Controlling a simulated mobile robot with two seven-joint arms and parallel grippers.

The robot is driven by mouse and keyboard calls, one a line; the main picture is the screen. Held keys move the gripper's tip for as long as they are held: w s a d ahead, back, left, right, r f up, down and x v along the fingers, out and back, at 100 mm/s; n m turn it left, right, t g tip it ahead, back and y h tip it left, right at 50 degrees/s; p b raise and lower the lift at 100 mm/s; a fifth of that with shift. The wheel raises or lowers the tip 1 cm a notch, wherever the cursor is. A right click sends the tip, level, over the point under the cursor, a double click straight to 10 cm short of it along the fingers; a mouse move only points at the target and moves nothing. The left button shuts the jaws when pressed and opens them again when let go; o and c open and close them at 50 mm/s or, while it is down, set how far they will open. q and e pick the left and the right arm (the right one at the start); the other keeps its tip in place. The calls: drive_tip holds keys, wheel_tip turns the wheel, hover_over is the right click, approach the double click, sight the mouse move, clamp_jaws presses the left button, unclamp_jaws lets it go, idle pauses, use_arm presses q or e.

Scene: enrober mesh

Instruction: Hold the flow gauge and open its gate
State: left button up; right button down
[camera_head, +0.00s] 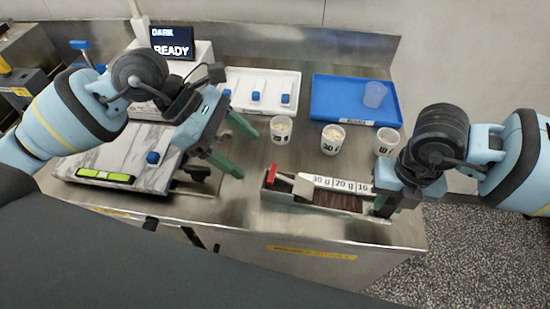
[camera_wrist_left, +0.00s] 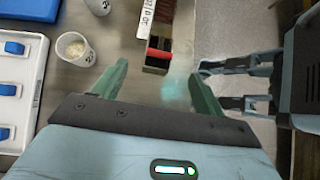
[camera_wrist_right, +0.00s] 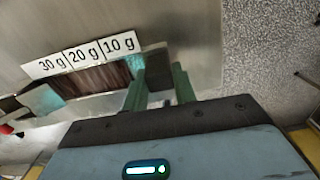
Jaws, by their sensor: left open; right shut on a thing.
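The flow gauge (camera_head: 335,200) is a narrow metal trough with dark brown contents and a white scale strip (camera_head: 336,184) marked 30 g, 20 g, 10 g. It lies near the counter's front edge. Its red gate tab (camera_head: 271,173) stands at the left end and also shows in the left wrist view (camera_wrist_left: 158,53). My right gripper (camera_wrist_right: 157,75) is shut on the dark block (camera_wrist_right: 158,70) at the gauge's 10 g end. My left gripper (camera_head: 248,156) is open and empty, left of the red tab. In its wrist view the tab lies just beyond the fingertips, apparently untouched.
Several cups stand behind the gauge, including one marked 30 (camera_head: 332,139). A blue tray (camera_head: 320,103) and a white tray (camera_head: 290,80) lie farther back. A marble slab (camera_head: 115,155) is at left. A screen (camera_head: 171,42) reads DARK READY.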

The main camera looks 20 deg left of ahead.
use_arm(q)
drive_tip(key=shift+v, duration=1.15)
use_arm(e)
drive_tip(key=c, duration=1)
unclamp_jaws()
drive_tip(key=shift+c, duration=0.2)
wheel_tip(320, 180, up, 12)
drive_tip(key=shift+r, duration=0.1)
use_arm(q)
wheel_tip(320, 180, up, 8)
drive_tip(key=t+p, duration=0.1)
drive_tip(key=p, duration=0.2)
drive_tip(key=shift+s+f+m, duration=0.2)
drive_tip(key=shift+f+m, duration=0.05)
drive_tip(key=shift+m, duration=0.05)
use_arm(e)
wheel_tip(320, 180, up, 6)
drive_tip(key=shift+f, duration=0.1)
